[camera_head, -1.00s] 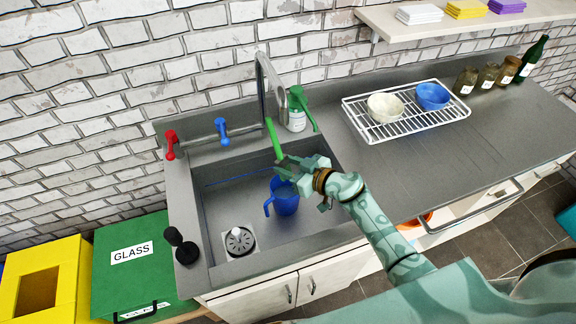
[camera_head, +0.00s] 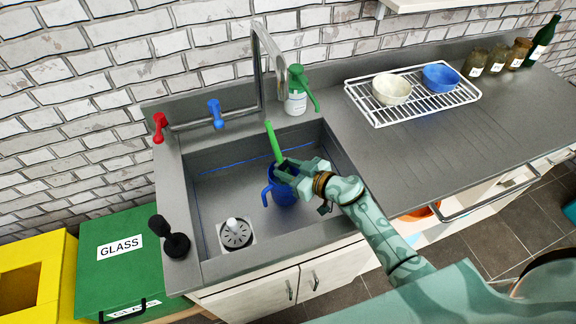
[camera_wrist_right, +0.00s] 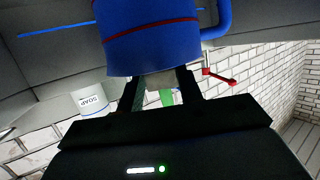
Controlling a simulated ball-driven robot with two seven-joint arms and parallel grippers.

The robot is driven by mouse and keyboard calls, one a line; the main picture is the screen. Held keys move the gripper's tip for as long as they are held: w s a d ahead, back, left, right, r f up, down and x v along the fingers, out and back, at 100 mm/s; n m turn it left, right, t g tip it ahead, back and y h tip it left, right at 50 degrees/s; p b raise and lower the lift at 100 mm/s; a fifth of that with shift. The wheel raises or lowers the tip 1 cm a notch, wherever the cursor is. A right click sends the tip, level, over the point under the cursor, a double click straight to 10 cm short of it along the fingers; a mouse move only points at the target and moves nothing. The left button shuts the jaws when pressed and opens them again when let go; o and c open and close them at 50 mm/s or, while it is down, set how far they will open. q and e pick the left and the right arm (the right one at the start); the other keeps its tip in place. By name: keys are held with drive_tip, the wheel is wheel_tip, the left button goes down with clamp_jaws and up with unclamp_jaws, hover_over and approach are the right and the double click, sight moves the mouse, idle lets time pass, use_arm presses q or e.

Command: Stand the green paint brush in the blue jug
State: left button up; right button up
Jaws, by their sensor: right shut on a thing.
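The blue jug (camera_head: 282,192) stands upright in the sink basin, its handle to the left. My right gripper (camera_head: 283,168) is over the jug's top and hides part of its rim. It is shut on the green paint brush (camera_head: 275,142), whose green length points up and leans slightly left. The brush's lower end is hidden, so I cannot tell whether it is inside the jug. In the right wrist view, the jug (camera_wrist_right: 150,35) fills the top, just beyond the fingers, and a bit of green brush (camera_wrist_right: 167,97) shows between them. My left gripper is not in view.
The tall faucet (camera_head: 256,70) and green-topped soap bottle (camera_head: 296,98) stand behind the basin. A wire rack (camera_head: 400,112) with two bowls is on the counter to the right. A black plunger-like object (camera_head: 176,244) stands at the sink's left front corner, near the drain (camera_head: 236,234).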

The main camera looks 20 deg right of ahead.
drive_tip(key=o, duration=1.1)
drive_tip(key=shift+c, duration=0.2)
